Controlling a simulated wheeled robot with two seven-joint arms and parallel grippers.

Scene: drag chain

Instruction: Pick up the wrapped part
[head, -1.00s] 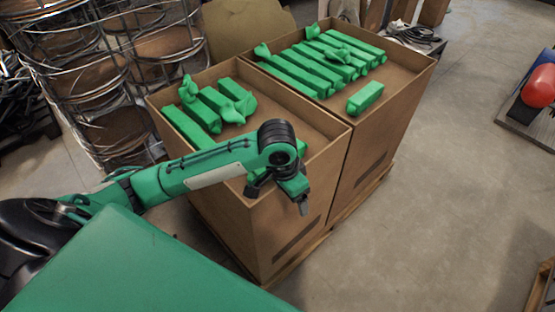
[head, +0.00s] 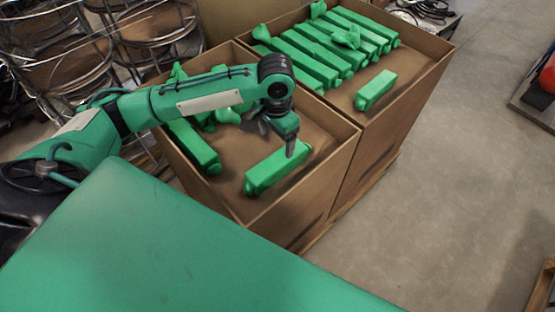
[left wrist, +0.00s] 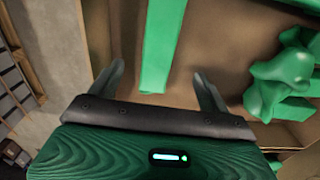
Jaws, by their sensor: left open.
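A green wrapped part (head: 275,170) lies alone near the front wall of the left cardboard box. In the left wrist view it is the long green bar (left wrist: 161,45), beyond the gap between the fingers. My left gripper (head: 272,138) is open and empty above this part, and its near fingertip overlaps the part's right end in the head view. In the left wrist view the open fingers (left wrist: 160,82) point towards the bar, one to each side of it. Any contact cannot be told. My right gripper is not in view.
More green parts (head: 197,147) lie at the left box's rear, partly hidden by my arm; a lumpy green one (left wrist: 280,82) shows at right in the left wrist view. The right box (head: 421,78) holds a row of several parts and one lone part (head: 375,90).

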